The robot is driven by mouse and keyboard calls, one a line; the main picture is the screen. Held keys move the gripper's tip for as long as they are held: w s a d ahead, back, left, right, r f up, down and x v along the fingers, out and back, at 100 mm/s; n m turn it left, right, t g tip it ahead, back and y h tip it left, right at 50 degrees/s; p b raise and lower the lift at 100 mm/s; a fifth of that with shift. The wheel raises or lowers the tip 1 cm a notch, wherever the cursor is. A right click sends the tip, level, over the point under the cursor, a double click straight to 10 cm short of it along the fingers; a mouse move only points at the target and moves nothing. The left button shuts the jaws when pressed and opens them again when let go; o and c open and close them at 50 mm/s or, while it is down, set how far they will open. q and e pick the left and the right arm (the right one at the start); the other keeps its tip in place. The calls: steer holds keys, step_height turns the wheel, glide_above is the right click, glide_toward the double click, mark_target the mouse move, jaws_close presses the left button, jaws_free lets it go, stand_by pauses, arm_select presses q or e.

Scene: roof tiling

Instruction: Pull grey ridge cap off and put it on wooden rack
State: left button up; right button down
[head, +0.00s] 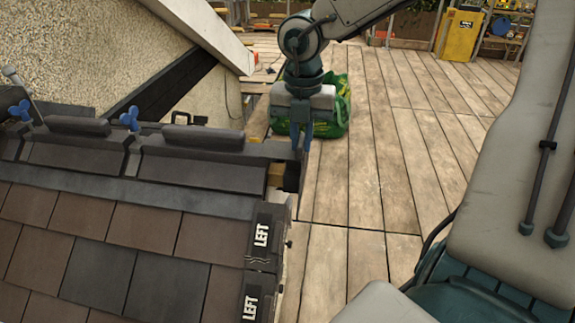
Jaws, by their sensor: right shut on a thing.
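Dark grey ridge caps lie in a row along the top of the tiled roof. The end grey ridge cap (200,170) has a raised block on top and reaches toward the roof's right end. My right gripper (300,150) points down at that end, with its blue fingers shut on the cap's end edge. The exact contact is small and partly hidden by the fingers. Another ridge cap (75,153) lies to the left, with blue wing-shaped fasteners (130,118) near the joints. The wooden rack cannot be made out for certain. My left gripper is not in view.
Brown and grey tiles (140,228) cover the slope, with dark pieces marked LEFT (262,236) along its right edge. A green bag (335,112) stands behind my right gripper. A yellow cabinet (459,36) stands far back. The plank floor (350,190) is largely clear.

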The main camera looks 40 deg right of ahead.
steer(key=shift+s, duration=0.1)
stand_by(0.4)
steer(key=s+d+b, duration=0.4)
steer(key=b, duration=0.1)
steer(key=shift+s, duration=0.35)
stand_by(0.8)
steer(key=shift+r, duration=0.1)
steer(key=shift+s+d+r+b, duration=0.45)
steer(key=shift+s+r, duration=0.15)
steer(key=shift+r, duration=0.15)
steer(key=shift+s+d+r+b, duration=0.4)
steer(key=shift+s+r, duration=0.15)
steer(key=shift+r, duration=0.2)
